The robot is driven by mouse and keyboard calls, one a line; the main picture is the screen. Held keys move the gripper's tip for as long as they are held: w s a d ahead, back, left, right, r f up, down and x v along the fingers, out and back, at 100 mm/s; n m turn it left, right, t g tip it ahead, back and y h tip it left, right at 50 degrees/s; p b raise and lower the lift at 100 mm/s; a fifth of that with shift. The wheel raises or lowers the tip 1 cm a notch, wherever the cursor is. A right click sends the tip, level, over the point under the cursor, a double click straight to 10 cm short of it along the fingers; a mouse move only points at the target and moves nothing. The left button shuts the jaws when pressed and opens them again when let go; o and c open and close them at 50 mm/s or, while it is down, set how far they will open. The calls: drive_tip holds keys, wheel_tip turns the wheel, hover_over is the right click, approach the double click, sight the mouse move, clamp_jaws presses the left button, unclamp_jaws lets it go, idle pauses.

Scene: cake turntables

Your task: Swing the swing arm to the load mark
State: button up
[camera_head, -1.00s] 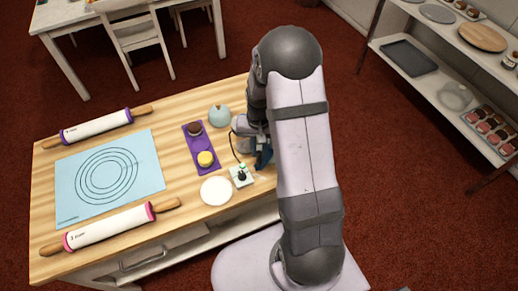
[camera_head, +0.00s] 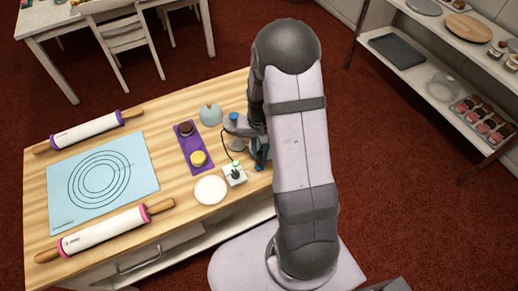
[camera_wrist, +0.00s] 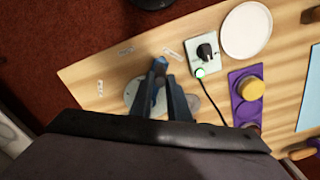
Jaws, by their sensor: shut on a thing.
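The swing arm's grey post with a blue cap (camera_head: 234,117) stands near the right end of the wooden table, and a grey link runs from it to the right behind my arm. In the wrist view, my gripper (camera_wrist: 168,82) is shut on a blue piece, which looks like the swing arm's handle, above a pale round disc (camera_wrist: 133,94). Small printed labels (camera_wrist: 172,54) lie on the table around it; I cannot read which one is the load mark. My gripper also shows as dark blue fingers in the head view (camera_head: 261,157). My arm hides much of the swing arm.
A control box with a black knob (camera_wrist: 205,50) and a lit green button is close by, its cable running past the gripper.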

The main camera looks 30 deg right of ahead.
drive_tip(key=shift+s+d+r, duration=0.1)
drive_tip(key=shift+s+d, duration=0.15)
drive_tip(key=shift+d, duration=0.45)
drive_tip(key=shift+s+d+r, duration=0.1)
drive_tip(key=shift+s+d, duration=0.15)
drive_tip(key=shift+d, duration=0.4)
drive_tip(key=shift+s+d, duration=0.2)
drive_tip(key=shift+d, duration=0.5)
drive_tip(key=shift+s+d, duration=0.15)
drive_tip(key=shift+d, duration=0.55)
drive_tip(key=shift+d+p, duration=0.3)
drive_tip(key=o, duration=0.8)
drive_tip(key=shift+s+a+f, duration=0.1)
